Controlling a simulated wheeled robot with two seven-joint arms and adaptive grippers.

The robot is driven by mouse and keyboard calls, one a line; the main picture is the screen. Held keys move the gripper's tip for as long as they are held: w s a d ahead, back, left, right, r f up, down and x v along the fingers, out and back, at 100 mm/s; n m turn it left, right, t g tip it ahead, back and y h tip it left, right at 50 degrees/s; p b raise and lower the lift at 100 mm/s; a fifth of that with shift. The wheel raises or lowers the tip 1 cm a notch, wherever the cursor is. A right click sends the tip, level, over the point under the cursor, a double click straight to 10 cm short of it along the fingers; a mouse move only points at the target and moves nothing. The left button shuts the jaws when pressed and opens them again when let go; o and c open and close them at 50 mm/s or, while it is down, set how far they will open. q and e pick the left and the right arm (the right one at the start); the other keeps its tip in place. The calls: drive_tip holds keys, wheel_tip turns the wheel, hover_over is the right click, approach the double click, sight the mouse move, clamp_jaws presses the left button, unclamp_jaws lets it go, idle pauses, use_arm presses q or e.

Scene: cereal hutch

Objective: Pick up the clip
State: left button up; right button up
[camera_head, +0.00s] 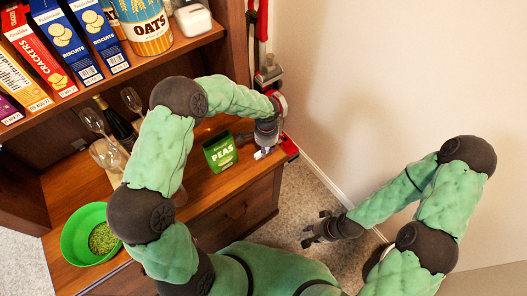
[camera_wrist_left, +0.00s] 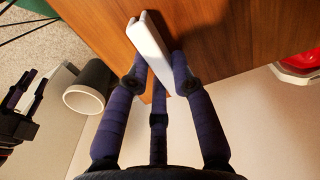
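A small white clip (camera_wrist_left: 150,45) lies at the edge of the wooden counter in the left wrist view. In the head view it shows as a small white shape (camera_head: 262,153) under my left gripper, partly hidden. My left gripper (camera_head: 266,146) points down over the counter's right end. In the left wrist view its fingers (camera_wrist_left: 157,80) are spread, one on each side of the clip's near end; firm contact is not clear. My right gripper (camera_head: 314,235) hangs empty over the carpet with its fingers apart; it also shows in the left wrist view (camera_wrist_left: 22,105).
A green peas box (camera_head: 220,152) stands just left of my left gripper. A green bowl (camera_head: 85,238), glasses and a bottle (camera_head: 119,125) are further left. Boxes and an oats canister (camera_head: 146,28) fill the upper shelf. A grey cylinder (camera_wrist_left: 88,88) stands off the counter.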

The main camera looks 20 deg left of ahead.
idle(0.3)
use_arm(q)
drive_tip(key=shift+r, duration=0.55)
wheel_tip(320, 180, up, 2)
drive_tip(key=shift+p, duration=0.75)
drive_tip(key=s+d+r+p, duration=0.4)
drive_tip(key=s+d+r, duration=0.2)
drive_tip(key=s+r, duration=0.5)
drive_tip(key=w+a+r+p, duration=0.1)
drive_tip(key=a+r+p, duration=0.35)
drive_tip(key=a, duration=0.55)
drive_tip(key=w+a+r+p, duration=0.25)
drive_tip(key=a+r, duration=0.25)
drive_tip(key=a, duration=0.4)
drive_tip(key=shift+s+f+b, duration=0.2)
drive_tip(key=shift+f+b, duration=0.4)
drive_tip(key=shift+f, duration=0.4)
drive_tip(key=shift+s+f+b, duration=0.2)
drive_tip(key=shift+f+b, duration=0.4)
drive_tip(key=shift+f, duration=0.4)
drive_tip(key=shift+f+b, duration=0.45)
drive_tip(key=shift+f, duration=0.2)
